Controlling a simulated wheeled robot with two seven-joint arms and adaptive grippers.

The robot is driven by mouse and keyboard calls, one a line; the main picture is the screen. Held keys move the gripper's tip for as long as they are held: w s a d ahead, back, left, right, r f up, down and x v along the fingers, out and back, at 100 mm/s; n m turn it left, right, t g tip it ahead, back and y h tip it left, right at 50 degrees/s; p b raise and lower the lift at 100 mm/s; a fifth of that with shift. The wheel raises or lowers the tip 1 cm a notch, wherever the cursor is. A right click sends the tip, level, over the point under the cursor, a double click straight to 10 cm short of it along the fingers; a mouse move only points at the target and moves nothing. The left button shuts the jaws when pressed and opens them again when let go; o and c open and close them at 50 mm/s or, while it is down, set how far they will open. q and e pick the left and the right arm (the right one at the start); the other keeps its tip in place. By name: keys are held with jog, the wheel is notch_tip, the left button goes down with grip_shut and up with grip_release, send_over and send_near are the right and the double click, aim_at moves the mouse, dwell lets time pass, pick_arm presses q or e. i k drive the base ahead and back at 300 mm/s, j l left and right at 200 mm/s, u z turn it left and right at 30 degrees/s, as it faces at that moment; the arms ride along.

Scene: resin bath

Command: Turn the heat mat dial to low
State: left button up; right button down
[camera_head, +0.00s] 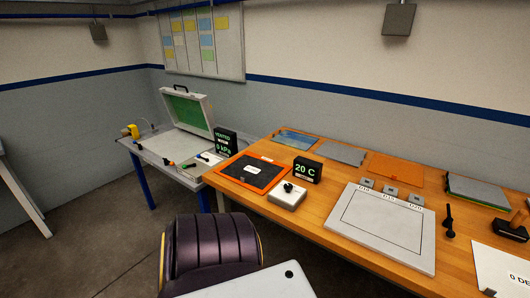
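The heat mat (240,183) is a black pad with an orange border and a small white label, lying flat at the left end of the wooden table. The dial (288,187) is a black knob on a white control box (287,200) at the mat's right. Its pointer setting is too small to read. A black display (307,170) behind the box reads 20 C. Neither of my grippers shows in the head view, and nothing is touching the dial.
The wooden table (300,222) also bears a large white outlined plate (383,225), small grey blocks (390,191), orange and grey sheets, and a black upright tool (449,222). An open green-lined case (188,110) stands on the grey table at left, near a kPa display (223,143).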

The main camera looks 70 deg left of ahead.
aim_at(287, 187)
jog(key=u, duration=2.05)
